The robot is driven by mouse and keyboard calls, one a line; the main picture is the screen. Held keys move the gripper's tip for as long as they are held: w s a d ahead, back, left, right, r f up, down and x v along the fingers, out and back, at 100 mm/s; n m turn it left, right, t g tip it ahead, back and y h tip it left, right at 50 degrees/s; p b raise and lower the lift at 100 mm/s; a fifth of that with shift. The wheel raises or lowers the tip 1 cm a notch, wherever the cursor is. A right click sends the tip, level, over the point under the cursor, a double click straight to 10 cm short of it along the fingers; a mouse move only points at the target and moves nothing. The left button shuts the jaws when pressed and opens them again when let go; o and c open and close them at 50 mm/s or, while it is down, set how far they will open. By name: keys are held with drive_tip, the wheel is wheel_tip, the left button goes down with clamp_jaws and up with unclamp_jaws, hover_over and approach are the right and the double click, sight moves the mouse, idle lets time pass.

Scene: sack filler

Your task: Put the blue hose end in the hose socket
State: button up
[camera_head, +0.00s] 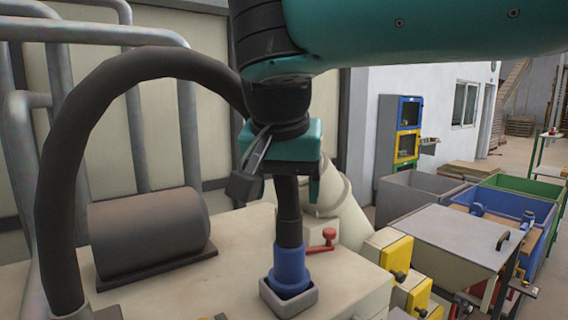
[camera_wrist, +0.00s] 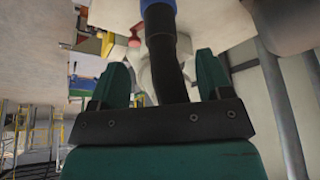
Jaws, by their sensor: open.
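The blue hose end (camera_head: 290,268) stands upright with its lower part inside the grey square hose socket (camera_head: 289,301) on the machine top. The dark hose (camera_head: 288,222) rises from it toward my gripper (camera_head: 288,178). My gripper is above the blue end, with its jaws apart on either side of the hose. In the wrist view, the open teal fingers of my gripper (camera_wrist: 159,70) flank the dark hose (camera_wrist: 168,72), with a gap visible. The blue hose end (camera_wrist: 158,8) shows at the top edge there. How deep it sits in the socket is hidden.
The hose's large black arch (camera_head: 75,150) stands at the left. A dark cylinder (camera_head: 148,226) lies behind the socket. A small red-handled valve (camera_head: 328,238) is close on the right. Yellow boxes (camera_head: 392,252) and a grey-topped table (camera_head: 445,240) stand farther right.

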drive_tip(key=s+d+f+n+g+y+p, duration=0.1)
drive_tip(key=s+d+f+n, duration=0.15)
drive_tip(key=d, duration=0.35)
drive_tip(key=s+d+f+n+g, duration=0.1)
drive_tip(key=s+d+f+n, duration=0.15)
drive_tip(key=d, duration=0.35)
drive_tip(key=s+d+f+n+g+y, duration=0.1)
drive_tip(key=s+f+n+y, duration=0.1)
drive_tip(key=s, duration=0.5)
drive_tip(key=s+d+f+n+g+y, duration=0.1)
drive_tip(key=s+f+n+y, duration=0.1)
drive_tip(key=s+f, duration=0.3)
drive_tip(key=shift+s+f+g, duration=0.25)
drive_tip(key=shift+s+g, duration=0.05)
drive_tip(key=shift+s, duration=0.65)
